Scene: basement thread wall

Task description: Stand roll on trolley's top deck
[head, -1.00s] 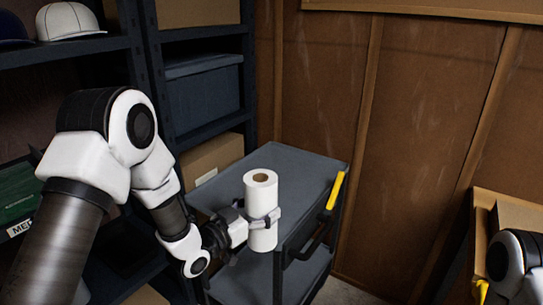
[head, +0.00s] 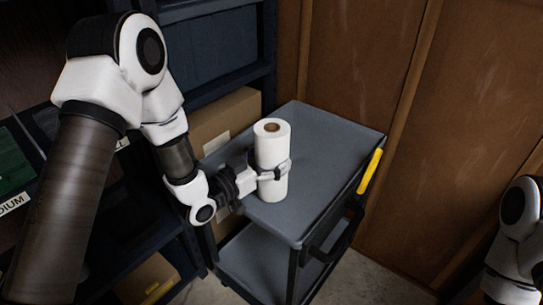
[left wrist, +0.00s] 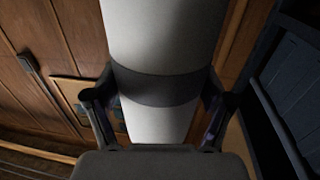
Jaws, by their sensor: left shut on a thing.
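The white roll (head: 272,150) is upright, with a brown core at its top end. My left gripper (head: 272,174) is shut around its lower half. In the left wrist view the roll (left wrist: 163,40) fills the middle between the two fingers (left wrist: 158,105), with a dark band around it. The trolley's grey top deck (head: 325,155) lies behind and below the roll. In the head view the roll's lower end overlaps the front left part of the deck. I cannot tell whether it touches the deck. My right gripper is not in view; only part of my right arm shows.
Dark shelving with a cardboard box (head: 225,118) stands to the left and behind. A brown panelled wall (head: 440,120) is on the right. The rest of the top deck is clear.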

